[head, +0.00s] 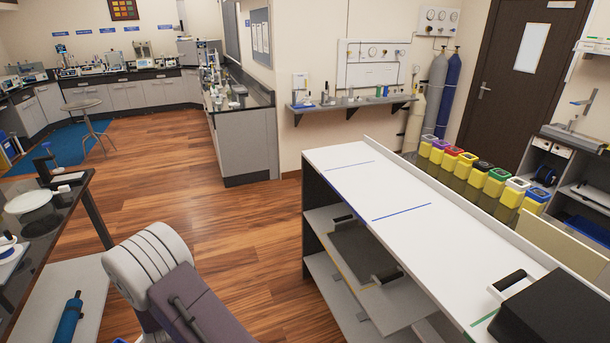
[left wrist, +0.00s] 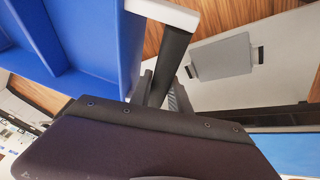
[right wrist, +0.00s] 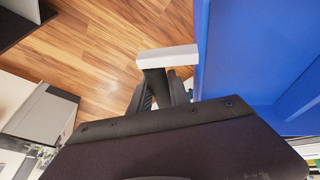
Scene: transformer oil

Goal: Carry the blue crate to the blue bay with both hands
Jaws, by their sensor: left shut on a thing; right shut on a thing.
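The blue crate shows in part in the left wrist view (left wrist: 85,40) at the upper left and in the right wrist view (right wrist: 245,55) at the right; it is not seen in the head view. My left gripper (left wrist: 163,92) is shut on a handle with a white bracket (left wrist: 165,12) at the crate's side. My right gripper (right wrist: 160,92) is shut on the opposite handle, whose white bracket (right wrist: 168,57) shows. Neither gripper shows in the head view. Two blue lines (head: 402,211) mark a bare stretch of the white bench top (head: 390,185).
A black crate (head: 560,310) with a handle stands on the bench's near right end, beside a green line (head: 484,319). A dark grey crate (head: 362,252) sits on the shelf below. Several yellow containers (head: 475,171) line the bench's far side.

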